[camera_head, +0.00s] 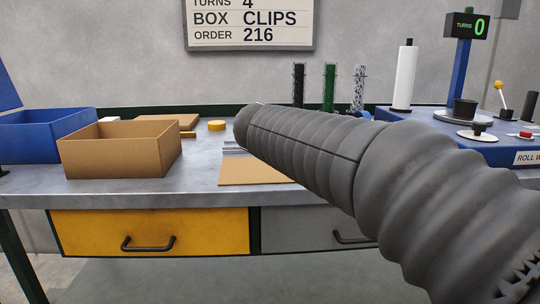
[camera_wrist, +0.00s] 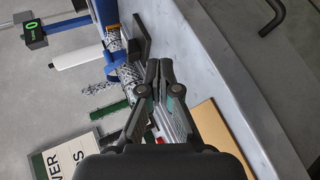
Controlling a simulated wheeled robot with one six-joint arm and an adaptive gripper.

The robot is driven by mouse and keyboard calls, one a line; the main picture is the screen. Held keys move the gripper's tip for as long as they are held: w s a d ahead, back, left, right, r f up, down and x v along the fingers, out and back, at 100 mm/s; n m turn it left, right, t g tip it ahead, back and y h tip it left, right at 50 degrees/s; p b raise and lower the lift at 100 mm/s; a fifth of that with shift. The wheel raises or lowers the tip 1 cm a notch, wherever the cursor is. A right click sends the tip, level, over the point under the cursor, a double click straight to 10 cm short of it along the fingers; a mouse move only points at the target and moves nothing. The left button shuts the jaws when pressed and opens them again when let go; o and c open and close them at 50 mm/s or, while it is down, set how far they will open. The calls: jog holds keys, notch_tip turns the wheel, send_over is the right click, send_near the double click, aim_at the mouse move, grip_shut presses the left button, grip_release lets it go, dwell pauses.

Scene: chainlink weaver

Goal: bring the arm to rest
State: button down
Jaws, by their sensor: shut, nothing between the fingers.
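My gripper (camera_wrist: 159,68) is shut and empty in the wrist view, its two fingertips together. That view is turned on its side, with the bench top beyond the fingers. In the head view my grey-sleeved arm (camera_head: 300,140) reaches from the lower right corner to the middle, above the bench. The gripper itself cannot be made out there; the arm hides it.
The grey bench (camera_head: 35,188) carries a cardboard box (camera_head: 120,155), a blue bin (camera_head: 40,135) and a yellow roll (camera_head: 217,125). Behind the arm stand black, green (camera_head: 329,88) and speckled upright rolls. A blue machine (camera_head: 465,150) with a white post (camera_head: 404,78) stands right.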

jog(key=s+d+f+m+g+y+b, duration=0.1)
jog(key=s+d+f+y, duration=0.2)
jog(key=s+f, duration=0.35)
jog(key=s+d+f+m+g+y+b, duration=0.1)
jog(key=s+d+f+y, duration=0.1)
jog(key=s+f, duration=0.45)
jog(key=s+a+f+m+y+b, duration=0.1)
jog(key=s+a+f+m+y, duration=0.2)
jog(key=s+f, duration=0.8)
jog(key=shift+s+a+f+m+y, duration=0.2)
jog(key=shift+s+m+y, duration=0.65)
jog(key=shift+y, duration=0.35)
